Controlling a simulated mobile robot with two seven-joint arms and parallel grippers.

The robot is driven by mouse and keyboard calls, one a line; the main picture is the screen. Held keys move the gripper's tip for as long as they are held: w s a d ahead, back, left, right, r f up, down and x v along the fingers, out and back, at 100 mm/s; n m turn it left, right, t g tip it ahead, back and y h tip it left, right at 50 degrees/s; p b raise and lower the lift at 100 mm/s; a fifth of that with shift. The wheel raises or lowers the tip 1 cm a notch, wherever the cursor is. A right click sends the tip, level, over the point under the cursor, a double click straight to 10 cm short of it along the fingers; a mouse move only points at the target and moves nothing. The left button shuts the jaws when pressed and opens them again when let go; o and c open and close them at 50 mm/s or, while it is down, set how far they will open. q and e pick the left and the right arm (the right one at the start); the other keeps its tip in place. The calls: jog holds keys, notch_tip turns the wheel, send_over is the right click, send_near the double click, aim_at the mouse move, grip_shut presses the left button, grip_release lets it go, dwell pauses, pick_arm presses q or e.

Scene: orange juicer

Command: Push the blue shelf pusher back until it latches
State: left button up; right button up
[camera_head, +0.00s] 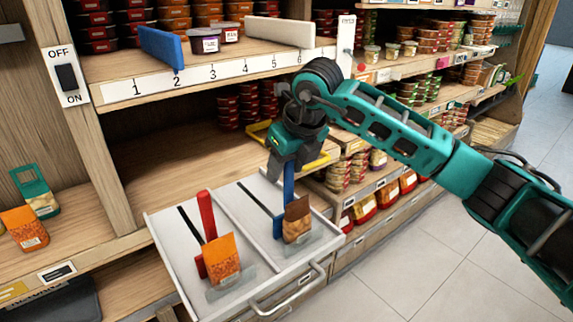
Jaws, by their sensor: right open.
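A pulled-out white tray (165,232) has two lanes with dark slots. The blue pusher (289,186) stands upright in the right lane, behind a brown packet (297,215). Its lower part is partly hidden by the packet, and its top end is hidden by my gripper. My right gripper (287,166) points down at the top of the blue pusher. It is open; whether the fingers touch the pusher cannot be told. A red pusher (207,215) stands in the left lane behind an orange packet (221,256). My left gripper is out of view.
Above is a shelf numbered 1 to 6 (240,65) with a blue divider (161,46), a white divider (281,31) and tubs. An OFF/ON switch (67,77) is at left. A yellow frame (318,160) lies close behind my gripper. The tray has a front handle (290,296).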

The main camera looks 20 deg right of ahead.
jog(key=shift+c, duration=0.3)
grip_shut()
